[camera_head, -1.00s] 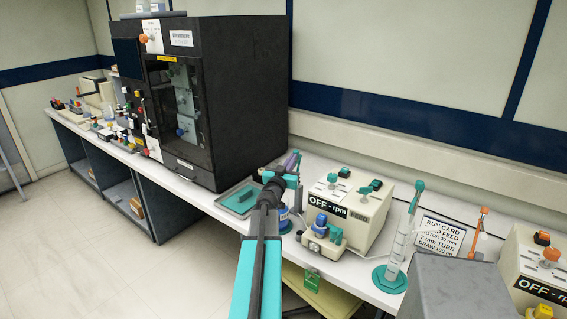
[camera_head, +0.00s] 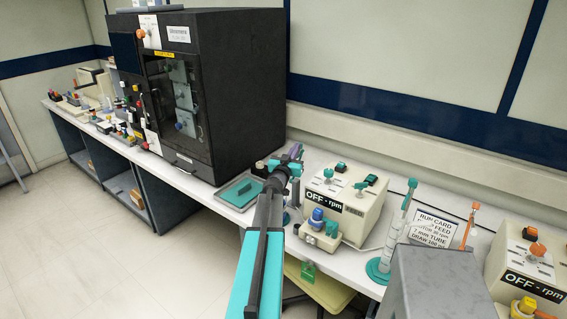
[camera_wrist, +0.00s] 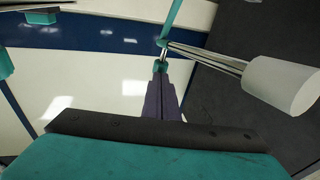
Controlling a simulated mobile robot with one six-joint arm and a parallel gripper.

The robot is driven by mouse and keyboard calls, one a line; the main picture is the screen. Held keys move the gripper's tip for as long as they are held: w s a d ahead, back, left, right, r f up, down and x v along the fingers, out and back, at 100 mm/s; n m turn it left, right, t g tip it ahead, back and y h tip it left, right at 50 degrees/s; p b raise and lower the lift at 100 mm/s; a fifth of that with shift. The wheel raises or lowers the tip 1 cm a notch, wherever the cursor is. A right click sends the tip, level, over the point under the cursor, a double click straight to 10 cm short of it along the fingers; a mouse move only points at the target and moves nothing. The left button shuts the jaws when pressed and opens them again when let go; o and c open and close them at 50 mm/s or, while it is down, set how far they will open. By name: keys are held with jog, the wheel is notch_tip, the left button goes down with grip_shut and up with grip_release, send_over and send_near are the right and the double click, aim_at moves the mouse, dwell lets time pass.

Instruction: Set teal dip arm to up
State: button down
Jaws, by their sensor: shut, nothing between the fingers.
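My gripper (camera_head: 295,152) is over the bench beside the black cabinet, its purple-grey fingers shut and empty. In the wrist view the fingers (camera_wrist: 161,80) point at a small teal joint. A teal bar (camera_wrist: 173,22) rises from that joint, and thin metal rods run right from it to a white cylinder (camera_wrist: 283,86). This looks like the teal dip arm, but I cannot tell for sure. The fingertips overlap the joint's lower edge in the picture; contact cannot be told. In the head view my arm hides most of this spot.
The black cabinet (camera_head: 245,95) stands left of my gripper, with a grey tray (camera_head: 222,200) before it. A cream pump box (camera_head: 343,205) marked OFF stands to the right. A teal-based measuring column (camera_head: 390,250) stands further right.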

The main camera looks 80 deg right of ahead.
jog(key=shift+s+d+f, duration=0.1)
jog(key=shift+s+d, duration=0.15)
jog(key=shift+d, duration=0.3)
jog(key=shift+s+d+f, duration=0.15)
jog(key=shift+s+d, duration=0.05)
jog(key=shift+d, duration=0.4)
jog(key=shift+s+d+f, duration=0.1)
jog(key=shift+s+d, duration=0.15)
jog(key=shift+d, duration=0.3)
jog(key=shift+a, duration=0.1)
jog(key=a+r, duration=0.2)
jog(key=a, duration=0.4)
jog(key=w+a+r, duration=0.1)
jog(key=a+r, duration=0.2)
jog(key=a, duration=0.3)
jog(key=shift+w+a+p, duration=0.3)
jog(key=shift+a+p, duration=0.05)
jog(key=shift+a, duration=0.05)
jog(key=shift+r, duration=0.1)
